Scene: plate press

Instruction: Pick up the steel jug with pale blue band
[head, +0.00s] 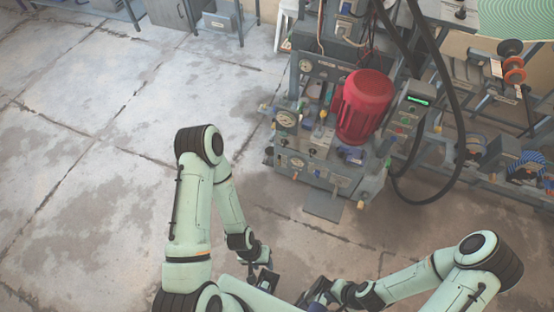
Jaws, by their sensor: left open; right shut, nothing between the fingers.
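I see no steel jug with a pale blue band in the head view. My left gripper (264,278) is low in the middle of the picture, near the bottom edge, pointing down over my own body. It is open and I see nothing in it. My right gripper (316,294) is just right of it at the bottom edge, partly cut off by the frame. It is shut and empty. Neither gripper is near any object of the place.
A machine with gauges and a red motor (364,107) stands ahead, right of centre. A black hose (458,110) loops down beside it. A rack with reels (514,70) is at the right. Benches (222,20) line the back left. The concrete floor (80,150) at left is clear.

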